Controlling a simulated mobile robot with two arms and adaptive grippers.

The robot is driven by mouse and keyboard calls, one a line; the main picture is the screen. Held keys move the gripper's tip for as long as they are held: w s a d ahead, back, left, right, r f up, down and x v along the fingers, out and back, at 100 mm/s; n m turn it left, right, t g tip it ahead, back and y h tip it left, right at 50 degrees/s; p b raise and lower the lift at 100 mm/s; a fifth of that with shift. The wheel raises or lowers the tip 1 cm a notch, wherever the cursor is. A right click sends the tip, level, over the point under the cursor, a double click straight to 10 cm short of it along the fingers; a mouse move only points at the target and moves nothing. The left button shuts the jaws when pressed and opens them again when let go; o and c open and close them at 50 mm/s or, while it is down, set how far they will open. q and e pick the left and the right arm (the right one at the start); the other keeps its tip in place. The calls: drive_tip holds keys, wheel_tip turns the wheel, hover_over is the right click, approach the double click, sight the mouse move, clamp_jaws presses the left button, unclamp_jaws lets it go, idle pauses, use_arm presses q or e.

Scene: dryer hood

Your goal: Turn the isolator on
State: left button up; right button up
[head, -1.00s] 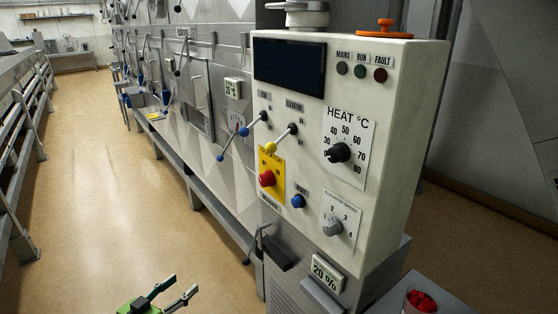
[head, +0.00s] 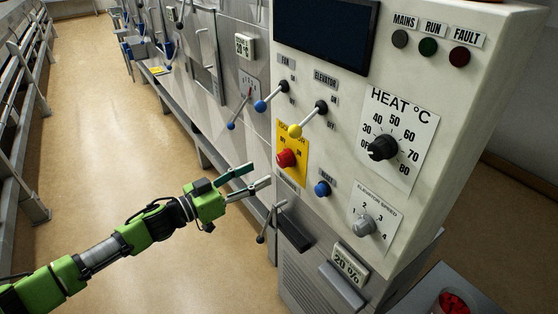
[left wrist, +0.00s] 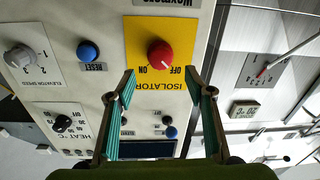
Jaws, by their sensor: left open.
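The isolator is a red rotary knob (head: 286,158) on a yellow plate (head: 293,178) at the lower left of the cream control panel. In the left wrist view the red knob (left wrist: 160,54) shows upside down, with ON and OFF printed beside it. A small pale mark on the knob appears to point towards OFF. My left gripper (head: 259,175) is open and empty, just left of and below the knob in the head view. In the wrist view its fingertips (left wrist: 161,76) are spread to either side below the knob, apparently not touching it. My right gripper is not in view.
A blue reset button (head: 322,188), the elevator speed dial (head: 363,224), the heat dial (head: 382,148) and the yellow-tipped elevator lever (head: 308,117) are close by. A blue-tipped fan lever (head: 273,96) sticks out above left. Open floor (head: 110,140) lies to the left.

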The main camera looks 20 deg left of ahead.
sight(280, 163)
use_arm(q)
drive_tip(key=p+x, duration=0.1)
drive_tip(key=x, duration=0.7)
drive_tip(key=shift+w+p, duration=0.1)
drive_tip(key=shift+p, duration=0.2)
drive_tip(key=shift+w+d, duration=0.15)
drive_tip(key=shift+w, duration=0.05)
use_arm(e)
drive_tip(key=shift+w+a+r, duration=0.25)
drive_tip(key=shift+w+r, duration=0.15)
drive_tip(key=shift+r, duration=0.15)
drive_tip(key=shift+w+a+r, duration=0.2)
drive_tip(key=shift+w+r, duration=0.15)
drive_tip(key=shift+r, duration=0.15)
use_arm(q)
drive_tip(key=c, duration=1.1)
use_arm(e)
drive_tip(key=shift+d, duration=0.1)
